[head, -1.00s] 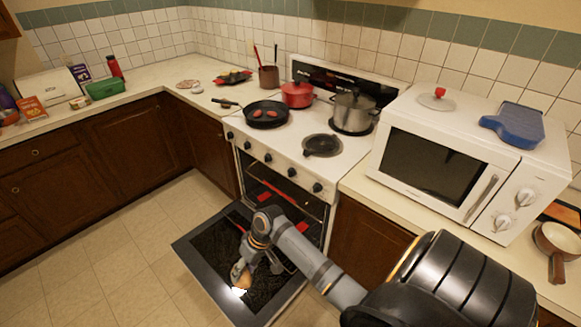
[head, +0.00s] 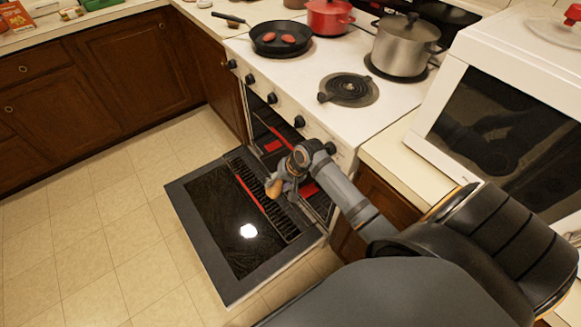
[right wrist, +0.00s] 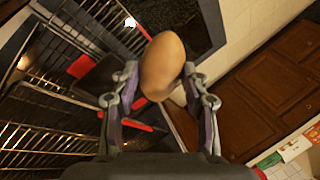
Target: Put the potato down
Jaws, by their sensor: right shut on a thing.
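The potato (right wrist: 163,66) is a smooth brown oval between the two fingers of my right gripper (right wrist: 160,88) in the right wrist view. In the head view the potato (head: 273,188) shows at the tip of my right gripper (head: 280,184), which is shut on it. The gripper is over the inner edge of the lowered oven door, near the oven opening. The potato appears held above the door and rack. My left gripper is not in view.
The oven door (head: 205,215) is open and lies flat, with dark glass. A wire oven rack (right wrist: 50,140) with red edging shows in the right wrist view. A black pan (head: 262,48) with two red pieces, a red pot (head: 328,18) and a steel pot (head: 402,52) stand on the stove.

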